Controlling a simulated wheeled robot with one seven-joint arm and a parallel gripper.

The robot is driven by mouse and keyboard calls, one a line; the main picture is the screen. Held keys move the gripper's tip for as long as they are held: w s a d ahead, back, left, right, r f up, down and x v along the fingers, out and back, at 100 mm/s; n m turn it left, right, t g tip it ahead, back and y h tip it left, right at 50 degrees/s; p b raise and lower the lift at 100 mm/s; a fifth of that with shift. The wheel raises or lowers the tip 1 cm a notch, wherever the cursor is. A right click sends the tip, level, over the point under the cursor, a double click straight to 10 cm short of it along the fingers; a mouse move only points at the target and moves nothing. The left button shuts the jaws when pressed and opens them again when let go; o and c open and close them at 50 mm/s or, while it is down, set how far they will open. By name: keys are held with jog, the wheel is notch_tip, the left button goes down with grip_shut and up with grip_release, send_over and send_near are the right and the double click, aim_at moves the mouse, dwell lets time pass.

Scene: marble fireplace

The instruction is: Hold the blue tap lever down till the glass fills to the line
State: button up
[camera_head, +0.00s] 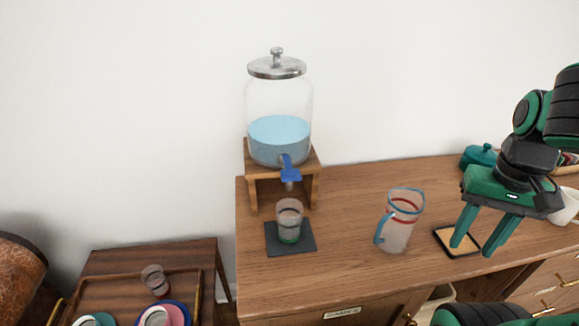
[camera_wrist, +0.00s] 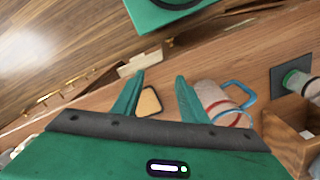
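A glass dispenser (camera_head: 279,125) with a metal lid and light blue liquid stands on a wooden stand (camera_head: 312,170). Its blue tap lever (camera_head: 290,174) is at the front. Below the tap, a clear glass (camera_head: 289,219) with a green band near its base stands on a dark square mat (camera_head: 275,248); I see no clear liquid level in it. My gripper (camera_head: 471,248) is open and empty, well to the right of the dispenser, above a framed tan coaster. In the wrist view the fingers (camera_wrist: 157,84) are apart, and the glass (camera_wrist: 300,84) is at the right edge.
A jug (camera_head: 397,232) with a blue handle and red band stands between the glass and my gripper. The coaster (camera_head: 457,240) lies under my fingers. A teal lidded pot (camera_head: 478,157) and white cup (camera_head: 566,205) are at right. A low tray table is at lower left.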

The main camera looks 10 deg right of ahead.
jog(key=c, duration=0.3)
jog(key=shift+w+a+r+n, duration=0.15)
jog(key=shift+r+n, duration=0.15)
jog(key=shift+r, duration=0.2)
jog(key=shift+a+r+n, duration=0.15)
jog(key=shift+r+n, duration=0.15)
jog(key=shift+r, duration=0.2)
grip_shut()
jog(key=w+a+r+n, duration=1)
jog(key=w+a+r, duration=0.15)
jog(key=w, duration=0.25)
jog(key=w+a+r+n, duration=0.1)
jog(key=a+r+n, duration=0.4)
jog(key=a, duration=0.5)
jog(key=w+a+r+n, duration=0.2)
jog(key=a+r+n, duration=0.3)
jog(key=a+n, duration=0.3)
jog(key=a, duration=0.2)
jog(key=shift+a+r, duration=0.25)
jog(key=shift+a, duration=0.1)
